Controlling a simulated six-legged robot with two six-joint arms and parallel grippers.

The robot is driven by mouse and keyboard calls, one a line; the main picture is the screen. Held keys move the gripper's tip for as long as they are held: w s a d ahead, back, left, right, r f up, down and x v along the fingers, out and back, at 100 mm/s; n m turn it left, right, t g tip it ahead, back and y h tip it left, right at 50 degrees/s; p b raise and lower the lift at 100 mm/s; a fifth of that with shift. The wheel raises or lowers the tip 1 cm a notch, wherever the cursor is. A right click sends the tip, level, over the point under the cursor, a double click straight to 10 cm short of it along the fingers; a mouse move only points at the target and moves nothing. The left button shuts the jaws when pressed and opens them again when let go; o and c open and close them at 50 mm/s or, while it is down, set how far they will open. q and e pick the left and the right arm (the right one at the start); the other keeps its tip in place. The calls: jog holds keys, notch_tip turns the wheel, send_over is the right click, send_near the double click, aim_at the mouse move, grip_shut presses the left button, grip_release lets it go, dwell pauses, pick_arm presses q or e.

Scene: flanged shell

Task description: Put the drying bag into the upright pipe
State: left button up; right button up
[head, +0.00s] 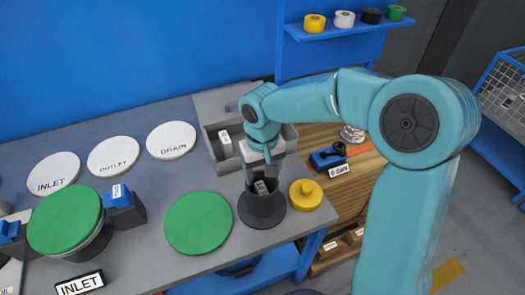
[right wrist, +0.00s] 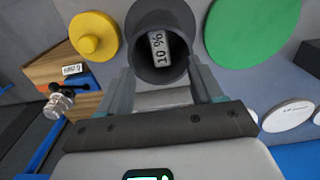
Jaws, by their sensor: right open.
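The drying bag (head: 261,187) is a small pale packet inside the mouth of the dark grey upright pipe (head: 262,210). My right gripper (head: 264,172) is directly above the pipe, pointing down. In the right wrist view its fingers (right wrist: 161,78) are spread apart near the pipe's rim, with nothing between them. My left gripper is not in view.
A yellow knobbed cap (head: 306,195) stands right of the pipe and a green disc (head: 198,222) left of it. A grey tray (head: 211,143) is behind. White discs marked DRAIN (head: 171,140), OUTLET (head: 113,155) and INLET (head: 54,173) lie further left. Grey table shows between them.

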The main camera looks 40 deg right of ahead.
notch_tip(320, 180, up, 15)
jog(key=shift+r, duration=0.15)
jog(key=shift+s, duration=0.15)
dwell(0.5)
